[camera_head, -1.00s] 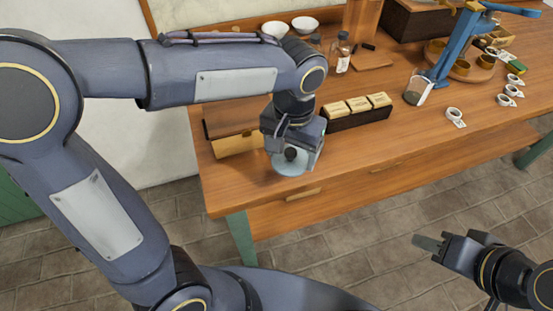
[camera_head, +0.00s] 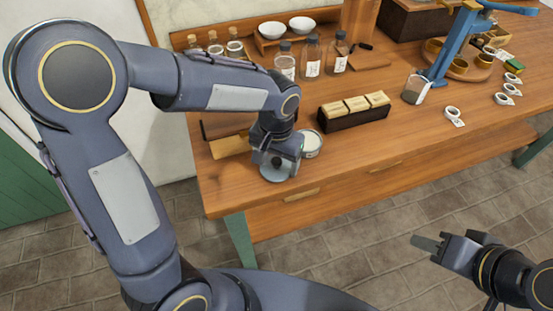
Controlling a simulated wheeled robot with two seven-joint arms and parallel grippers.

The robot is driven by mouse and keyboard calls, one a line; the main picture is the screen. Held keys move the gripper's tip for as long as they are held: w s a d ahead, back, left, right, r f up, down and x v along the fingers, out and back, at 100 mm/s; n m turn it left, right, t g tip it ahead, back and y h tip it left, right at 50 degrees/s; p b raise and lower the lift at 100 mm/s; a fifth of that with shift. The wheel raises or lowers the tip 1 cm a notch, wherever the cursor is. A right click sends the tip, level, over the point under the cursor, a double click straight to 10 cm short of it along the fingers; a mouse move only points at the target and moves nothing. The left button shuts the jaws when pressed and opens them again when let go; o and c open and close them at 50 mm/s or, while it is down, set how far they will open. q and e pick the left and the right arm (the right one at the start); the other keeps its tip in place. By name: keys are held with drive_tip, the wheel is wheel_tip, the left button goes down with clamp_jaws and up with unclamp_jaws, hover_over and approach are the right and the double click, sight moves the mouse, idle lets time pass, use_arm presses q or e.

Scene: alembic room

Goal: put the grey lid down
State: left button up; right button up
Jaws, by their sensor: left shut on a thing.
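The grey lid (camera_head: 270,175), round with a dark knob, is near the front left edge of the wooden table (camera_head: 240,196). My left gripper (camera_head: 275,160) is over it, pointing down and shut on its knob. The lid is low over the tabletop; I cannot tell whether it touches the wood. Just behind and to the right of it is an open round container (camera_head: 311,144) with pale contents, partly hidden by the gripper. My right gripper (camera_head: 440,242) is off the table's front, over the floor, with nothing visible in it; its finger gap is unclear.
A dark box with several cream blocks (camera_head: 354,112) stands right of the container. A wooden box (camera_head: 230,146) lies left of my gripper. Bottles (camera_head: 312,55) and white bowls (camera_head: 302,26) stand behind. A beaker (camera_head: 414,90) is farther right. The front middle tabletop is clear.

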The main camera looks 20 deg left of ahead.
sight(276, 160)
use_arm(q)
drive_tip(key=shift+f, duration=0.2)
drive_tip(key=o, duration=1)
drive_tip(key=shift+c, duration=0.2)
drive_tip(key=shift+r, duration=0.15)
drive_tip(key=shift+r, duration=0.3)
wheel_tip(276, 160, up, 12)
drive_tip(key=p, duration=0.1)
drive_tip(key=s+a+f+n+t+h, duration=0.1)
drive_tip(key=s+a, duration=0.3)
drive_tip(key=s, duration=0.4)
drive_tip(key=s+a+f+n+t+h, duration=0.2)
drive_tip(key=s+a+n+t, duration=0.1)
drive_tip(key=s, duration=0.5)
drive_tip(key=shift+a+t+h, duration=0.4)
drive_tip(key=shift+a+t, duration=0.4)
drive_tip(key=shift+a, duration=0.3)
